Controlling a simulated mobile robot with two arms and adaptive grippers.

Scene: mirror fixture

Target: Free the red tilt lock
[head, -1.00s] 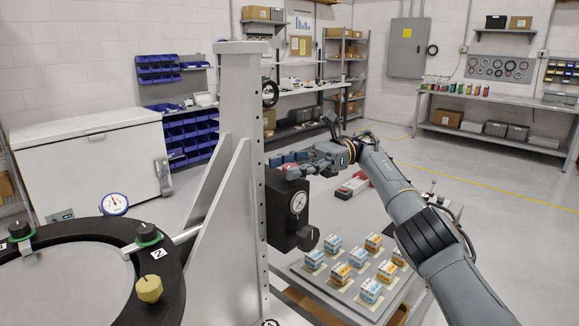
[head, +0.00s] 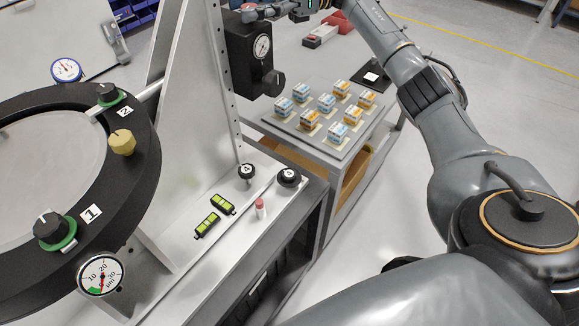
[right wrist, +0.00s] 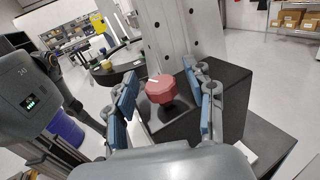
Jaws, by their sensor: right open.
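The red tilt lock (right wrist: 160,88) is a faceted red knob with a pale mark on top. It sits on the black block in the right wrist view. In the head view, only a bit of it shows at the top edge (head: 248,8), by the black block (head: 247,50) with its dial. My right gripper (right wrist: 163,72) is open, with its blue-padded fingers on either side of the knob. I cannot tell whether either pad touches it. In the head view, the gripper (head: 262,10) is partly cut off by the top edge. My left gripper is out of view.
A black ring (head: 140,160) with numbered knobs and gauges stands left of the grey upright (head: 207,90). Two green levels (head: 207,224), black knobs and a small red-topped peg (head: 260,207) are on the base. A side table holds a tray (head: 352,145) of several small boxes.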

